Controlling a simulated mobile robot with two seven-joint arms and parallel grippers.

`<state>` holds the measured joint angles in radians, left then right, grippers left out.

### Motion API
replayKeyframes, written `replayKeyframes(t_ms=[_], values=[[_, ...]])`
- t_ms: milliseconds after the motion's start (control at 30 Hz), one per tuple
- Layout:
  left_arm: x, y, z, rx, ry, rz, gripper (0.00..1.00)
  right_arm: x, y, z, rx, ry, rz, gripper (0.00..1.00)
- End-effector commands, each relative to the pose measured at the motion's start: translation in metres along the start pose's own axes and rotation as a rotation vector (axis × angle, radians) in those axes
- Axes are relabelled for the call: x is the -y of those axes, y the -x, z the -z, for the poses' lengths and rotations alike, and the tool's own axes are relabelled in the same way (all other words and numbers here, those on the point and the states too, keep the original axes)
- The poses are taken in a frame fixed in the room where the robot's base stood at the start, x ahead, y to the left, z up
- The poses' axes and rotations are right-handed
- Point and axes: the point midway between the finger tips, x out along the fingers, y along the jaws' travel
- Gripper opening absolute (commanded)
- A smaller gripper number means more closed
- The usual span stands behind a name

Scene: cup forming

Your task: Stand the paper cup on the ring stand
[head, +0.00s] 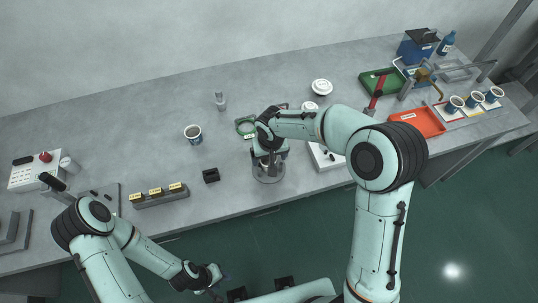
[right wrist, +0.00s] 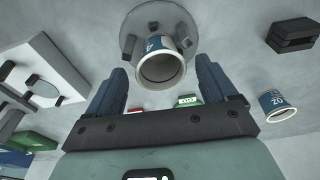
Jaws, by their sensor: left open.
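A white paper cup with a blue band (right wrist: 162,62) shows in the right wrist view, its open mouth towards the camera. It is over a round grey disc (right wrist: 130,45), perhaps the ring stand; I cannot tell whether they touch. The disc also shows in the head view (head: 268,178), below my right gripper (head: 268,160). In the right wrist view my right gripper (right wrist: 162,82) is open, its fingers on either side of the cup with gaps. The gripper hides the cup in the head view. My left gripper (head: 218,280) is open and empty, in front of the table.
Red (head: 418,121) and green (head: 382,81) trays lie right.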

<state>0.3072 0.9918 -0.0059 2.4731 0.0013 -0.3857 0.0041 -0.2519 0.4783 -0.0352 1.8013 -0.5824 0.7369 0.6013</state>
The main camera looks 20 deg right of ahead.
Motion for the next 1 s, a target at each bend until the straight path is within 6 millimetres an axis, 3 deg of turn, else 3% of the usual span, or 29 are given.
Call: replayKeyframes(t_ms=[367, 800, 1000], values=[[-0.003, 0.005, 0.003, -0.004, -0.001, -0.001, 0.43, 0.0, 0.008, 0.002, -0.003, 0.0, 0.0, 0.85], [-0.005, 0.009, 0.005, -0.007, -0.002, -0.002, 0.43, 0.0, 0.095, 0.002, -0.006, 0.001, 0.002, 0.85], [-0.006, 0.011, 0.006, -0.008, -0.003, -0.003, 0.43, 0.0, 0.119, 0.002, -0.003, 0.001, 0.001, 0.85]])
